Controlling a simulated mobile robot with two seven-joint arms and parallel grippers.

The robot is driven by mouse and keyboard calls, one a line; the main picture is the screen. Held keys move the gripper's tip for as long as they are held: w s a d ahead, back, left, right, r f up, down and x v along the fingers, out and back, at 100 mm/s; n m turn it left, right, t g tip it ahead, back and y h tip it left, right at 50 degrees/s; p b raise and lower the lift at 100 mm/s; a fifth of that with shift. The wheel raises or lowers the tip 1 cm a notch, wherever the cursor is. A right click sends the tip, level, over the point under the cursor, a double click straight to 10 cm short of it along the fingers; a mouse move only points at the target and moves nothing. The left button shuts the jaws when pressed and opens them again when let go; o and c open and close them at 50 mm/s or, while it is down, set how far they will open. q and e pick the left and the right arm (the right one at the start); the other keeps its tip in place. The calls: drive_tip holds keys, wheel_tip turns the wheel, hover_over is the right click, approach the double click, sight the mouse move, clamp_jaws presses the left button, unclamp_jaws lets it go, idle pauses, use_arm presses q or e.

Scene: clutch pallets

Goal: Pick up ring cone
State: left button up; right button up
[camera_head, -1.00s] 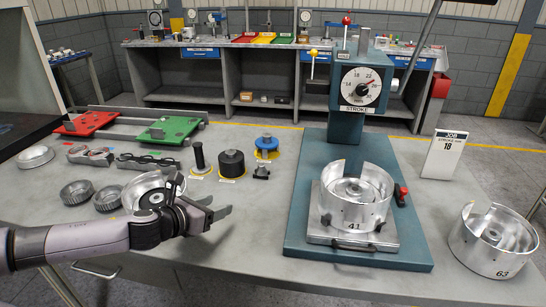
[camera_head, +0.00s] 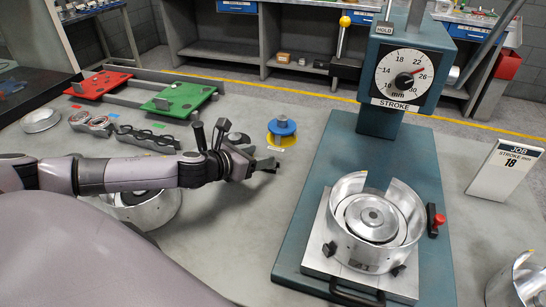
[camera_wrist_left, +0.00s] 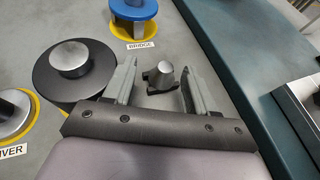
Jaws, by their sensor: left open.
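The small part I take for the ring cone (camera_wrist_left: 163,74) has a grey rounded cone on a dark lobed base. In the left wrist view it stands on the bench between the two fingers of my left gripper (camera_wrist_left: 160,64), with gaps on both sides. The fingers are open and hold nothing. In the head view my left gripper (camera_head: 262,164) reaches right, low over the bench, just in front of the blue bridge part; the cone is hard to make out there. My right gripper is not in view.
A black round part with a grey knob (camera_wrist_left: 72,65) stands close beside the left finger. The blue bridge part (camera_head: 282,128) sits on a yellow disc behind. The teal press base (camera_head: 315,200) with a silver housing (camera_head: 345,235) is to the right.

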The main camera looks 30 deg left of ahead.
use_arm(q)
drive_tip(key=x, duration=0.4)
drive_tip(key=shift+w+d+f, duration=0.2)
drive_tip(key=shift+d+f, duration=0.2)
drive_tip(key=shift+p+x, duration=0.3)
drive_tip(key=shift+x, duration=0.5)
drive_tip(key=shift+c, duration=0.3)
clamp_jaws()
